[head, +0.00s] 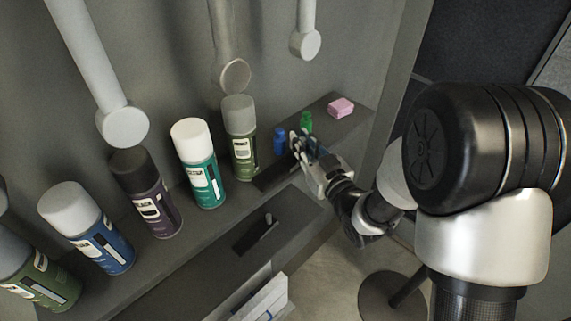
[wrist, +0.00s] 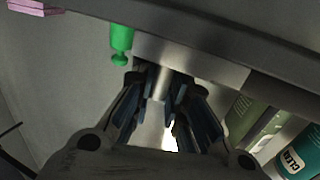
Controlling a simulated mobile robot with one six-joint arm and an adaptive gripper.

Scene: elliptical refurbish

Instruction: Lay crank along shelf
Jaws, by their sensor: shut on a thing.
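The peg joins a flat grey bar, which I take to be the crank (wrist: 205,62). The bar runs crosswise beyond the fingertips, close to the shelf's dark surface; I cannot tell whether they touch. In the head view a dark bar (head: 275,176) shows left of the gripper, probably the same crank, partly hidden by the fingers.
Several spray cans, including a teal one (head: 203,170), line the shelf leftward. A dark plate with a peg (head: 256,234) lies on the lower ledge.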

